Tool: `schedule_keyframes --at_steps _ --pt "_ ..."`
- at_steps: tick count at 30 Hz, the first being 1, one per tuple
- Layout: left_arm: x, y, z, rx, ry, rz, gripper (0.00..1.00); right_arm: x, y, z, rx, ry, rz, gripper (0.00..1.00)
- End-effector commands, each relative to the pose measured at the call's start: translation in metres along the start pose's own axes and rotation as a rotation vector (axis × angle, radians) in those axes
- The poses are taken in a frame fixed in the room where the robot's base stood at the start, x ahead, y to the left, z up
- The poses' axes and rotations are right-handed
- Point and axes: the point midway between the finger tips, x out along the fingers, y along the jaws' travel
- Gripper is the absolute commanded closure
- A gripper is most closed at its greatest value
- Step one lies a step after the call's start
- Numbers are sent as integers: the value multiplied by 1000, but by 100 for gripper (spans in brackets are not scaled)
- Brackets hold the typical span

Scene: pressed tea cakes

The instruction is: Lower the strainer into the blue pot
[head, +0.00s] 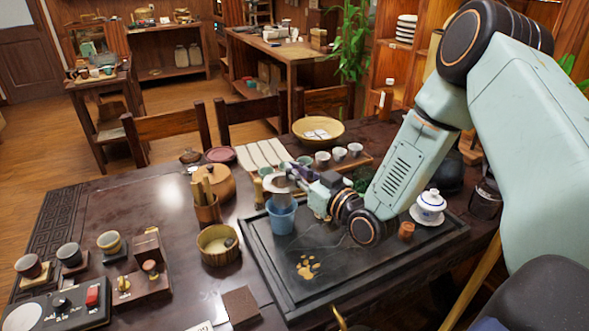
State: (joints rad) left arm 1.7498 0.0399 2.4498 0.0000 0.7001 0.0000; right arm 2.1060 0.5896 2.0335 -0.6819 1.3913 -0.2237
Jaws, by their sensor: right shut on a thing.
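The blue pot (282,219) stands on the left part of the dark tea tray (378,282). My right gripper (294,178) reaches in from the right at the pot's mouth and is shut on the strainer (277,184). The strainer is a small, pale grey piece at the top of the pot. Its lower part meets the pot's rim in the picture, and I cannot tell whether it is inside the pot or just above it. The fingertips are small and partly hidden by the strainer. My left gripper is not in view.
A wooden tool holder (207,211) and a round wooden bowl (218,250) stand left of the tray. A lidded white cup (429,205) and a small brown cup (406,231) stand at the tray's right. White cups (339,154) stand behind. The tray's front is mostly clear.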

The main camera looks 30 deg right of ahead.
Motion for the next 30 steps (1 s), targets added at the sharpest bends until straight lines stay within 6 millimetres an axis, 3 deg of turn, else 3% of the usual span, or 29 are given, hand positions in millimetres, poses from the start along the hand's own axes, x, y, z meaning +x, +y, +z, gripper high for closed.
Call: schedule_keyframes --at_steps 21,30 --pt "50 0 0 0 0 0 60 0 2 58 -1 0 -1 100" --pt "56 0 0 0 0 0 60 0 2 65 -1 1 0 100"
